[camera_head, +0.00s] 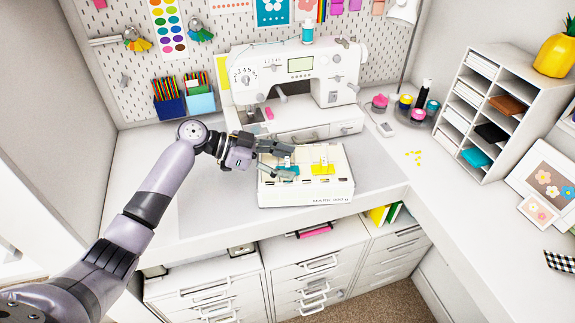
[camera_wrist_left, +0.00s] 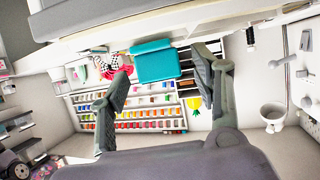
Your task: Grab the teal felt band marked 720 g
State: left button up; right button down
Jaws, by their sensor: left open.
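A teal felt band (camera_head: 288,169) lies at the left part of the top of a white box (camera_head: 325,192) on the worktable. A yellow band (camera_head: 322,168) lies to its right on the same box. No weight mark on the bands is legible. My left gripper (camera_head: 291,162) is open, its fingers at the teal band and partly covering it. In the left wrist view the teal band (camera_wrist_left: 155,62) shows between the parted fingers of the left gripper (camera_wrist_left: 162,64). Whether a finger touches it I cannot tell. My right gripper is not in view.
A white sewing machine (camera_head: 300,75) stands just behind the box. Spools and small jars (camera_head: 405,103) stand right of it, and a cubby shelf (camera_head: 485,110) farther right. Pencil holders (camera_head: 185,104) hang at the back left. The mat (camera_head: 225,200) left of the box is clear.

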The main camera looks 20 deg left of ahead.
pick_arm(q)
jog(key=shift+a, duration=0.1)
jog(key=c, duration=0.9)
jog(key=shift+c, duration=0.5)
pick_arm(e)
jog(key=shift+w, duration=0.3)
pick_arm(q)
jog(key=shift+r, duration=0.1)
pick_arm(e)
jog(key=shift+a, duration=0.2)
